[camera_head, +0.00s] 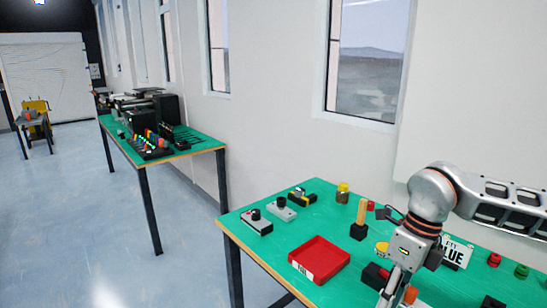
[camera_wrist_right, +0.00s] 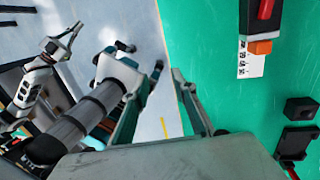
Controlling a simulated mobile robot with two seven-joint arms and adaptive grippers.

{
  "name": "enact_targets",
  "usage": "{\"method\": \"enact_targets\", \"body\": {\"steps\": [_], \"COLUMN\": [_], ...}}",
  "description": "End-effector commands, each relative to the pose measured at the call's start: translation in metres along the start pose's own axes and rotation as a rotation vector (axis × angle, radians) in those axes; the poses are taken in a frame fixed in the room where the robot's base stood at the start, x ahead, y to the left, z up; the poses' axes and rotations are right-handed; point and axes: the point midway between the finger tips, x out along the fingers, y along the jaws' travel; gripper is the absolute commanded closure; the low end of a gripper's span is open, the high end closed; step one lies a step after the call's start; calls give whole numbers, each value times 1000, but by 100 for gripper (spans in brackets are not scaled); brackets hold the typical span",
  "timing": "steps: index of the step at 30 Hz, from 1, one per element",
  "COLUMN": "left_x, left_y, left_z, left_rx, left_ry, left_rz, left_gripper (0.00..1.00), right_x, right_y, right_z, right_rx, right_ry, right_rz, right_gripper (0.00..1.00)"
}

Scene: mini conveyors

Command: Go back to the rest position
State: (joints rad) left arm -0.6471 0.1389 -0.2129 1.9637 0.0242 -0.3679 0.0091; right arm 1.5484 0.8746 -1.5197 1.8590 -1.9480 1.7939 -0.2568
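My right arm comes in from the right in the head view, over the near green table (camera_head: 320,220). Its gripper (camera_head: 393,293) points down at the lower edge, partly cut off. In the right wrist view the two fingers of my right gripper (camera_wrist_right: 163,78) stand apart with only floor and table edge between them, so it is open and empty. What seems to be my left arm shows at upper left of that view, with its gripper (camera_wrist_right: 68,38) small, in the air and clear of the table. The left arm is out of the head view.
A red tray (camera_head: 320,259), a wooden-handled tool (camera_head: 361,213), a jar (camera_head: 342,192) and switch boxes (camera_head: 257,222) stand on the near table. A dark block with an orange part (camera_wrist_right: 261,46) lies near my right gripper.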

Motion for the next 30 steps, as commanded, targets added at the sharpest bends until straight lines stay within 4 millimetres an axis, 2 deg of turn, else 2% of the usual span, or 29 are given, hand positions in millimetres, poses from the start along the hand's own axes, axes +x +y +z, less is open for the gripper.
{"method": "enact_targets", "body": {"steps": [1,5,9,12,15,18,21,24,27,30], "left_x": [1,2,0,-1,0,0,0,0,0,0], "left_y": [-1,-2,0,0,0,0,0,0,0,0], "left_z": [-2,-5,0,1,2,3,4,4,4,3], "left_rx": [1,1,0,-1,0,0,0,0,0,0], "left_ry": [4,9,1,-2,-4,-5,-6,-6,-6,-6], "left_rz": [-2,-3,-1,0,0,0,1,1,1,1], "left_gripper": [100,100,100,100,100,100,100,100,100,100], "right_x": [14,42,66,70,65,52,37,21,12,11], "right_y": [17,70,144,195,238,270,288,291,279,254], "right_z": [5,21,39,52,65,80,95,111,126,138], "right_rx": [-22,-75,-102,-87,-38,42,157,304,485,697], "right_ry": [-6,-51,-127,-195,-268,-346,-423,-503,-577,-648], "right_rz": [56,225,476,669,861,1049,1227,1392,1539,1662], "right_gripper": [74,74,74,74,74,74,74,74,74,74]}}
